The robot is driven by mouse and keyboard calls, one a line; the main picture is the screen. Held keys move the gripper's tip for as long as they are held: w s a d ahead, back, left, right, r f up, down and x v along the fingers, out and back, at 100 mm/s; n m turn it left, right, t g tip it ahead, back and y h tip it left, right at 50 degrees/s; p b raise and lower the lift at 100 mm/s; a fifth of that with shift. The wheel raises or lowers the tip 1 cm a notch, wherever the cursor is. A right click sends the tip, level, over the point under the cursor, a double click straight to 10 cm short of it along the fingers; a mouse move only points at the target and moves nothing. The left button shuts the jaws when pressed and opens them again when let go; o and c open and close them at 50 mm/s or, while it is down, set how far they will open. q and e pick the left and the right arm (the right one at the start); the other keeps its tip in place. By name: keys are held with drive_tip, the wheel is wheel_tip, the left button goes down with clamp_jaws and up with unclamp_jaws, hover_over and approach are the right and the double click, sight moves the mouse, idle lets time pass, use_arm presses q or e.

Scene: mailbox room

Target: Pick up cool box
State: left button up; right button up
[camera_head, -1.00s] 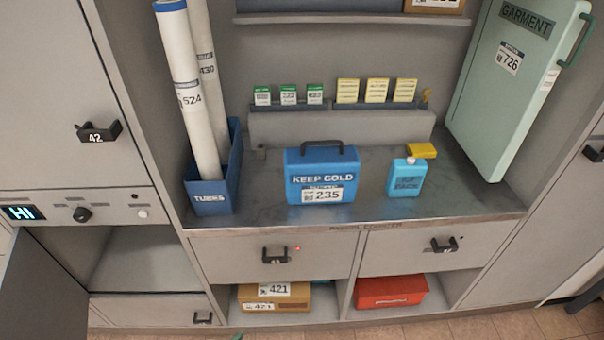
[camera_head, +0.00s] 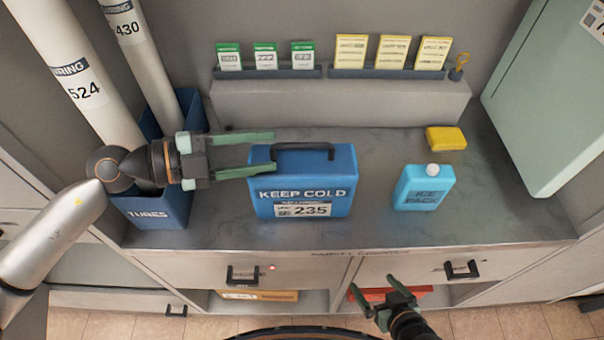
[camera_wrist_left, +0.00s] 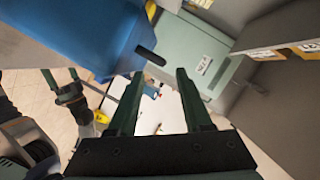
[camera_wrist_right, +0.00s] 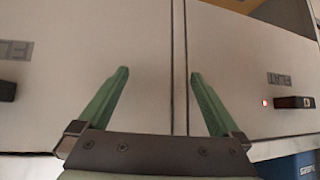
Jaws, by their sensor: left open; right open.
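The cool box (camera_head: 345,190) is blue, reads KEEP COLD and 235, and stands upright on the grey counter. Its black handle (camera_head: 318,147) is on top. My left gripper (camera_head: 276,153) is open at the box's upper left, its fingers pointing right at the handle's left end; I cannot tell whether they touch it. The left wrist view shows the blue box (camera_wrist_left: 75,30) close by and the handle's dark end (camera_wrist_left: 150,56) just ahead of the open fingers. My right gripper (camera_head: 371,283) is open and empty in front of the drawers, which fill the right wrist view.
A light-blue ice pack (camera_head: 425,188) and a yellow block (camera_head: 446,138) stand right of the box. A blue bin (camera_head: 165,205) with tall tubes (camera_head: 75,70) is at left, behind my left arm. A green garment case (camera_head: 545,100) leans at right. The counter (camera_head: 375,215) between box and ice pack is clear.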

sight(300, 144)
use_arm(q)
drive_tip(key=x, duration=0.2)
drive_tip(key=b+x, duration=0.1)
drive_tip(key=x, duration=0.3)
drive_tip(key=shift+w+d+r, duration=0.1)
drive_tip(key=shift+d+r, duration=0.15)
drive_tip(key=shift+d, duration=0.15)
clamp_jaws()
idle(0.9)
drive_tip(key=shift+r, duration=0.2)
